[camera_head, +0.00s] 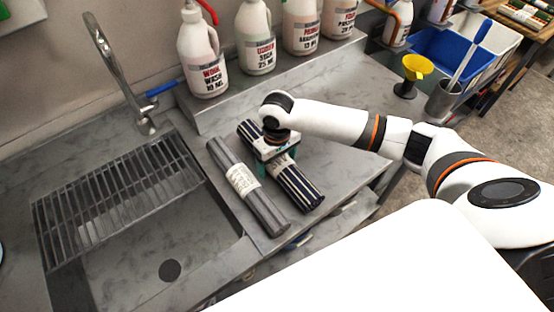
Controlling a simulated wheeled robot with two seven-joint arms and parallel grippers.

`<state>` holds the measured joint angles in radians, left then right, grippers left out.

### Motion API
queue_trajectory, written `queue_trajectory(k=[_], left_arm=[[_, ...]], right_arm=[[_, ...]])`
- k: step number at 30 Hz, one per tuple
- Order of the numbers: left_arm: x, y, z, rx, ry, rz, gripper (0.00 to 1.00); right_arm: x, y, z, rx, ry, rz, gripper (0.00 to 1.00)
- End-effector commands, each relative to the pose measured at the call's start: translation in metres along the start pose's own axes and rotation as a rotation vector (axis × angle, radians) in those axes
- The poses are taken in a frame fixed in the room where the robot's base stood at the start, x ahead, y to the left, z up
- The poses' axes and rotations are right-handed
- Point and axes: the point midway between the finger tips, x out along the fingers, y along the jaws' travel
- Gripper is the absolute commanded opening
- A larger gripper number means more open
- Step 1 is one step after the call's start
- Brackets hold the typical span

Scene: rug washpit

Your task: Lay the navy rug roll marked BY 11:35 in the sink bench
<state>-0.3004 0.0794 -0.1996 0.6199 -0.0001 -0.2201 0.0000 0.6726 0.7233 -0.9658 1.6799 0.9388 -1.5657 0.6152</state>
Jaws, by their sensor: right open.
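A navy rug roll (301,190) with pale stripes lies on the grey bench top (340,150), right of the sink basin (195,245). A pale label shows partly on it; its writing is too small to read. My right gripper (277,157) is open over the middle of this roll, with teal fingertips at its sides. The gripper hides part of the roll, and I cannot tell whether it touches it. A grey rug roll (265,213) with a white label lies beside it on the left, almost parallel. My left gripper is not in view.
A slatted rack (120,195) covers the basin's back part; the front part with the drain (170,270) is clear. A tap (120,75) rises behind. Several white jugs (255,40) stand on the back ledge. A metal cup (442,100) and blue bin (440,55) are at right.

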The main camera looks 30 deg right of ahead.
Motion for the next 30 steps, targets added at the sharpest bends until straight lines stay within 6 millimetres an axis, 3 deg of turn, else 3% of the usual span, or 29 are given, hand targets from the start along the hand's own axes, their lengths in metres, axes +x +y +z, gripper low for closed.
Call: queue_trajectory(k=[5,18,24,30], left_arm=[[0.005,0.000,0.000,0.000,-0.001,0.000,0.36],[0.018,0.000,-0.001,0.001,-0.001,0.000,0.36],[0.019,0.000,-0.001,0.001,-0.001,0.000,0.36],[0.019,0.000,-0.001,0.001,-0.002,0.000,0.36]], right_arm=[[-0.020,0.000,0.001,0.000,-0.006,0.001,0.84],[-0.105,0.000,0.001,0.000,-0.006,0.001,0.84],[-0.119,0.000,0.000,0.000,-0.003,0.000,0.84],[-0.120,0.000,0.000,0.000,-0.003,0.001,0.84]])
